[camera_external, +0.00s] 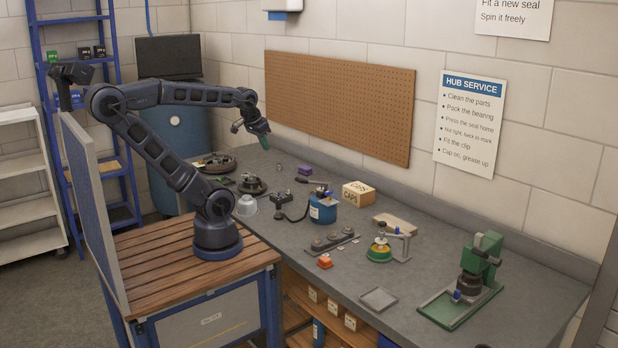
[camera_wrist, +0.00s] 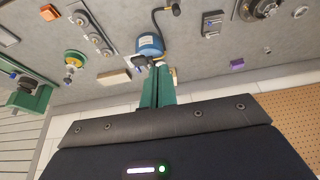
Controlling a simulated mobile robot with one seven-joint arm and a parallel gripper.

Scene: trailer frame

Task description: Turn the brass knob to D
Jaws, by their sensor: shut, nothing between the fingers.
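I cannot make out a brass knob or a letter D for certain. A round green and yellow fixture (camera_external: 379,250) with a grey bracket beside it stands on the bench; its top is too small to read. It also shows at the left of the wrist view (camera_wrist: 75,62). My gripper (camera_external: 264,140) is raised above the far part of the bench, well left of that fixture and touching nothing. Its green fingers (camera_wrist: 157,88) are together and empty in the wrist view.
A blue pot (camera_external: 323,209) with a black hose, a CAPS box (camera_external: 357,193) and a plate with round pieces (camera_external: 332,241) stand mid-bench. A green press (camera_external: 482,262) is at the right. A pegboard (camera_external: 340,105) hangs behind. Bare bench lies around the grey tray (camera_external: 378,299).

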